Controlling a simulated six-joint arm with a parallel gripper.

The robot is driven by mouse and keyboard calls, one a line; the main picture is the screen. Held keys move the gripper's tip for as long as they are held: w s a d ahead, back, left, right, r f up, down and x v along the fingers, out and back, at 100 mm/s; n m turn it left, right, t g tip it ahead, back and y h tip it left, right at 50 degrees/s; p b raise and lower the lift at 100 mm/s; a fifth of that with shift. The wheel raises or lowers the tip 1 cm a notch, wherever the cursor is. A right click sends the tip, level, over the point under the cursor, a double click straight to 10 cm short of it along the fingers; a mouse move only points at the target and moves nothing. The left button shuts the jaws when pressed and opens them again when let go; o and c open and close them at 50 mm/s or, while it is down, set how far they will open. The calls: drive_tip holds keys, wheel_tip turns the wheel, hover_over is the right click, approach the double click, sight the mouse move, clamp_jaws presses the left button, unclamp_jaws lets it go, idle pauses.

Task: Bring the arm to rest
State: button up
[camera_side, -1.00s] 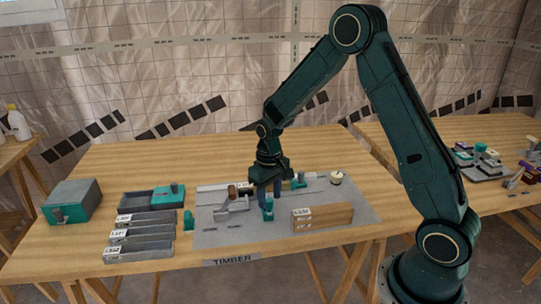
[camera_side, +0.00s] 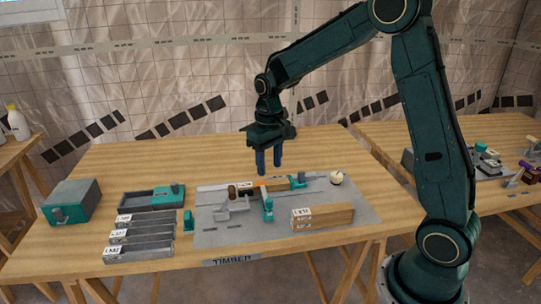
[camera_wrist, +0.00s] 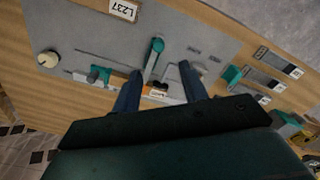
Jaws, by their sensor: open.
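My gripper (camera_side: 269,163) is open and empty, raised above the grey work mat (camera_side: 230,233) on the wooden table. Its two blue fingers point down and stand apart; they also show in the wrist view (camera_wrist: 160,88). Below the fingers, a small wooden piece (camera_side: 276,186) lies among grey and teal fixture parts on the mat. A teal clamp (camera_side: 268,208) stands just in front of it. A wooden block with a white label (camera_side: 330,215) lies at the mat's front right, clear of the gripper.
Several grey labelled trays (camera_side: 140,237) lie left of the mat. A grey box (camera_side: 72,202) and a dark tray with a teal part (camera_side: 150,200) stand farther left. A round white-topped item (camera_side: 336,178) is at the mat's back right. The air around the gripper is free.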

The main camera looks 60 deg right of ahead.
drive_tip(key=shift+r, duration=0.1)
drive_tip(key=s+a+r+t, duration=0.2)
drive_tip(key=s+r, duration=0.2)
drive_tip(key=s, duration=0.4)
drive_tip(key=s+a+r+n+t, duration=0.1)
drive_tip(key=s+a+r, duration=0.2)
drive_tip(key=s, duration=0.5)
drive_tip(key=s+a+r+n+t, duration=0.1)
drive_tip(key=s+a+r+t, duration=0.1)
drive_tip(key=s+r, duration=0.3)
drive_tip(key=s, duration=0.3)
drive_tip(key=shift+a+t, duration=0.3)
drive_tip(key=shift+a, duration=0.05)
